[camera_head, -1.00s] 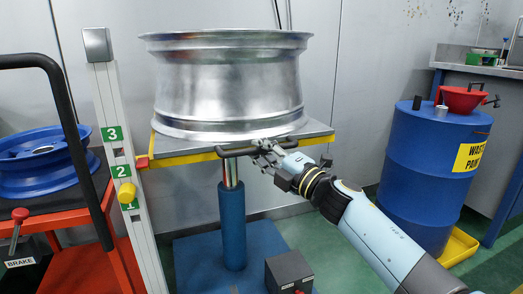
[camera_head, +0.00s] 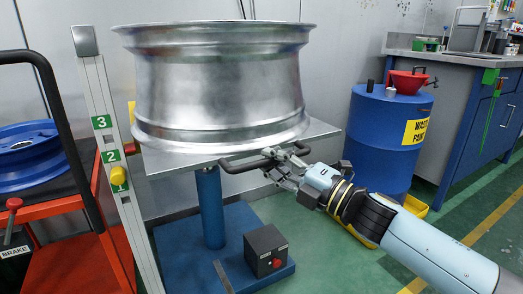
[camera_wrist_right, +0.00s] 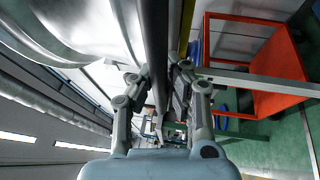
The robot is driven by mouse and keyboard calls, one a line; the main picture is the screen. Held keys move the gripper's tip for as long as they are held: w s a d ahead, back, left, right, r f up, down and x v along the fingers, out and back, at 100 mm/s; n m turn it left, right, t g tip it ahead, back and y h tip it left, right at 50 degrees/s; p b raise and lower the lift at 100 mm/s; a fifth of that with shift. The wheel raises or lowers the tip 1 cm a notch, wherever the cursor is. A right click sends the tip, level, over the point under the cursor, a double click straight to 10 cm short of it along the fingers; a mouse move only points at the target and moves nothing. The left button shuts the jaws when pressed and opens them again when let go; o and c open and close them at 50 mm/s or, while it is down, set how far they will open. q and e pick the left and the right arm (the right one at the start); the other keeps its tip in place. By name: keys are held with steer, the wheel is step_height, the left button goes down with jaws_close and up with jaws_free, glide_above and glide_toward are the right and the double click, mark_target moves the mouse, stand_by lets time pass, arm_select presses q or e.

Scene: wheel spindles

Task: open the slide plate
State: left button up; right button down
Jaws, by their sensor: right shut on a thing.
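The slide plate (camera_head: 172,164) is a flat grey plate on top of a blue lift column (camera_head: 208,205). It stands out past the column on the near side. A large silver wheel rim (camera_head: 218,90) rests on it. A black bar handle (camera_head: 238,164) runs along the plate's near edge. My right gripper (camera_head: 276,160) is shut on this handle near its right end. In the right wrist view the dark handle (camera_wrist_right: 155,45) passes between the two fingers of the gripper (camera_wrist_right: 158,82). My left gripper is not in view.
A numbered post (camera_head: 112,170) with a yellow knob stands left of the plate. A red cart (camera_head: 65,235) with a blue rim is at far left. A black box with a red button (camera_head: 265,250) sits on the blue base. A blue drum (camera_head: 385,130) and workbench (camera_head: 470,110) stand right.

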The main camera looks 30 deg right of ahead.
steer(key=shift+s+d, duration=0.1)
steer(key=shift+s, duration=2.05)
steer(key=c, duration=1.3)
jaws_free()
steer(key=shift+s, duration=0.1)
steer(key=v, duration=1.1)
steer(key=shift+s+d, duration=0.25)
steer(key=shift+s, duration=0.1)
steer(key=shift+a, duration=0.1)
